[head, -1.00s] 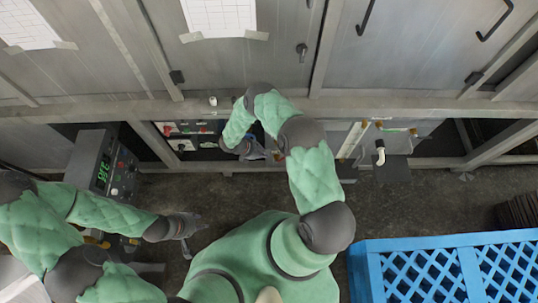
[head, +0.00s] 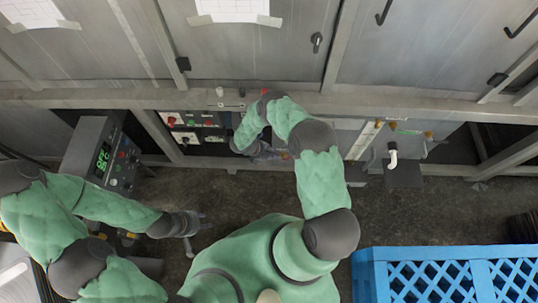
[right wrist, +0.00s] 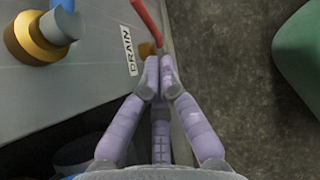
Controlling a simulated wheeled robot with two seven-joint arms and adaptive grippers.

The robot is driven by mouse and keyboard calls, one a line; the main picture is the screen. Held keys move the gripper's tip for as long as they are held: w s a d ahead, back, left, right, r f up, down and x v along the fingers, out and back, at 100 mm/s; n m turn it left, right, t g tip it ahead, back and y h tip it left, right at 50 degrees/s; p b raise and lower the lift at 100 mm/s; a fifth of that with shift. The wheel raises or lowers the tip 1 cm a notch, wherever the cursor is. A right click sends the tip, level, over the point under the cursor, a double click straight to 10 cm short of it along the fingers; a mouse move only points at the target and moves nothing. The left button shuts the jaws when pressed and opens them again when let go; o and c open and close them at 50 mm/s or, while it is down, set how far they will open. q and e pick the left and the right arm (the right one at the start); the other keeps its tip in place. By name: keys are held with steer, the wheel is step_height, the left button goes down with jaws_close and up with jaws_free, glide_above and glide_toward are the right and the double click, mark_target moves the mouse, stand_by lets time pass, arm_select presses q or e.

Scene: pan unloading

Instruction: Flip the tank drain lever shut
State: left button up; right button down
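The red drain lever (right wrist: 147,22) shows in the right wrist view as a slim bar reaching down beside a white "DRAIN" label (right wrist: 130,52) on a grey panel. My right gripper (right wrist: 160,68) has its fingertips together right at the lever's lower end. I cannot tell whether they touch it, and nothing shows clamped between them. In the head view my right gripper (head: 268,152) is low at the machine front, partly hidden by its arm, and the lever cannot be made out there. My left gripper (head: 194,222) hangs over the floor at the left, away from the machine, its fingers too small to read.
In the head view, a control box with a green display (head: 103,158) stands left, a white-handled fitting (head: 392,156) right, and a blue crate (head: 368,285) at lower right.

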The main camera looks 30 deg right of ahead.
arm_select(q)
step_height(320, 180, down, 2)
steer(key=shift+f+b, duration=0.25)
steer(key=shift+b, duration=0.75)
arm_select(e)
steer(key=d+r+x, duration=0.1)
steer(key=x, duration=0.5)
steer(key=shift+s+d, duration=0.15)
steer(key=shift+f, duration=0.1)
